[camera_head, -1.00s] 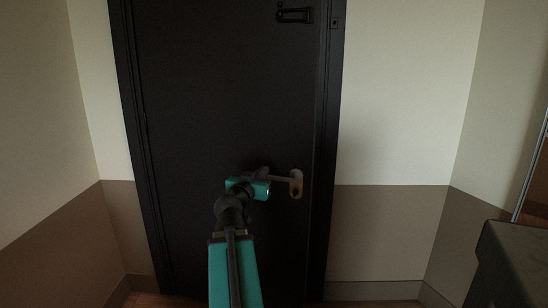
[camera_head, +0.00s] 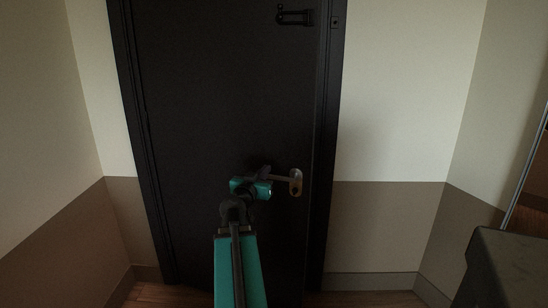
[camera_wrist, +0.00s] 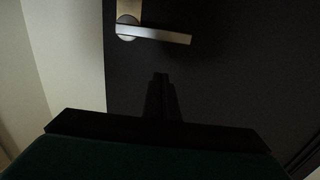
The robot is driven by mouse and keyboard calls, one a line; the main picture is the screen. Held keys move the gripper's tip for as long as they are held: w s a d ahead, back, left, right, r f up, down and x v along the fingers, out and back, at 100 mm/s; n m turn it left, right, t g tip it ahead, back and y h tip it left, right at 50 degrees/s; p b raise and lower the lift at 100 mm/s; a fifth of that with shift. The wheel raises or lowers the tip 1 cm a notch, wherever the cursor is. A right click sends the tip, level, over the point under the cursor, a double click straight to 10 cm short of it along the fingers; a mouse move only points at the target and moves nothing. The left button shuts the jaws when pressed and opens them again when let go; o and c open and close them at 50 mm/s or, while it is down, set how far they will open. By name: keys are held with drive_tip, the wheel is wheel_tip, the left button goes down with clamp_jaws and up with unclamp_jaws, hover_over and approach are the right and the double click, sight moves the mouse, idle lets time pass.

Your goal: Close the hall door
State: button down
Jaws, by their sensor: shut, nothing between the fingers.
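The hall door (camera_head: 215,110) is dark and stands upright within its dark frame (camera_head: 330,130) in the head view. I cannot tell whether it is fully flush with the frame. Its lever handle (camera_head: 282,179) is on the right side of the door, on a pale plate; the wrist view shows the silver lever (camera_wrist: 155,34) at upper left. My gripper (camera_head: 264,171) is in front of the door, just left of the lever. In the wrist view its fingertips (camera_wrist: 161,77) are together and empty, below the lever and apart from it in the picture. Contact with the door cannot be told.
A dark latch fitting (camera_head: 295,17) is high on the door's right side. Two-tone walls (camera_head: 395,110) flank the doorway. A dark box-like object (camera_head: 510,265) stands at lower right. A strip of wooden floor (camera_head: 160,293) shows at the bottom left.

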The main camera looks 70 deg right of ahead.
sight(277, 157)
drive_tip(key=shift+w+d+r+p, duration=0.1)
drive_tip(key=shift+d+p, duration=0.55)
drive_tip(key=shift+p, duration=2.05)
drive_tip(key=shift+w+d+p, duration=0.2)
drive_tip(key=shift+d+p, duration=0.45)
drive_tip(key=shift+d, duration=1.6)
drive_tip(key=shift+w+d+p, duration=0.2)
drive_tip(key=shift+d+p, duration=0.4)
drive_tip(key=shift+d, duration=1.65)
